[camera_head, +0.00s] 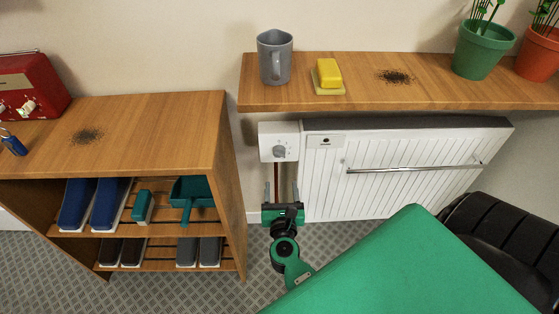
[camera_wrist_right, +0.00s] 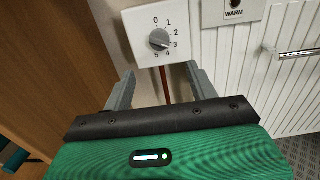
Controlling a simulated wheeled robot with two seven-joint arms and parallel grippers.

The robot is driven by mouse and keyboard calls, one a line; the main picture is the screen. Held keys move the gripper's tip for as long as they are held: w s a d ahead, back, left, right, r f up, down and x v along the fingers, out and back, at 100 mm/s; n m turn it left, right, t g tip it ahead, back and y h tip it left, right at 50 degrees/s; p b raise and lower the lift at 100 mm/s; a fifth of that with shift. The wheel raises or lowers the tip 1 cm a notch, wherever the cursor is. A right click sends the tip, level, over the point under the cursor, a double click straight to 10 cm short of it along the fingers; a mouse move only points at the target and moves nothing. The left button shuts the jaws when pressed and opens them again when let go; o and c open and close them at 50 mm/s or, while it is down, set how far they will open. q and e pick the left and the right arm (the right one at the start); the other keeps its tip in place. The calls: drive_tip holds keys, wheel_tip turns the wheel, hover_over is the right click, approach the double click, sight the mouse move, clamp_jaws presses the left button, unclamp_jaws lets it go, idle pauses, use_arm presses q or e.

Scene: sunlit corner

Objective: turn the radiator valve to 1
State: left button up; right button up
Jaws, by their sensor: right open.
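The radiator valve is a round grey knob (camera_head: 280,151) on a white square plate (camera_head: 265,140) at the radiator's left end. In the right wrist view the knob (camera_wrist_right: 159,40) has the numbers 0 to 5 around its right side. Its ridge seems to slant toward the lower right, near 3 or 4; I cannot tell exactly. My right gripper (camera_head: 281,192) is open and empty, just below the plate and pointing up toward it. In the wrist view its fingers (camera_wrist_right: 160,71) are spread below the knob, apart from it. My left gripper is not in view.
The white radiator (camera_head: 410,175) has a chrome rail (camera_head: 415,169). A wooden shoe rack (camera_head: 190,130) stands close on the left. A copper pipe (camera_wrist_right: 166,85) runs below the valve.

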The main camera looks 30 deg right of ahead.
sight(279, 157)
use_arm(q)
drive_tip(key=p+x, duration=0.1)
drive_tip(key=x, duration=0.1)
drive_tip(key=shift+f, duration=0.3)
use_arm(e)
drive_tip(key=x, duration=1.2)
drive_tip(key=shift+w, duration=0.25)
drive_tip(key=c, duration=1)
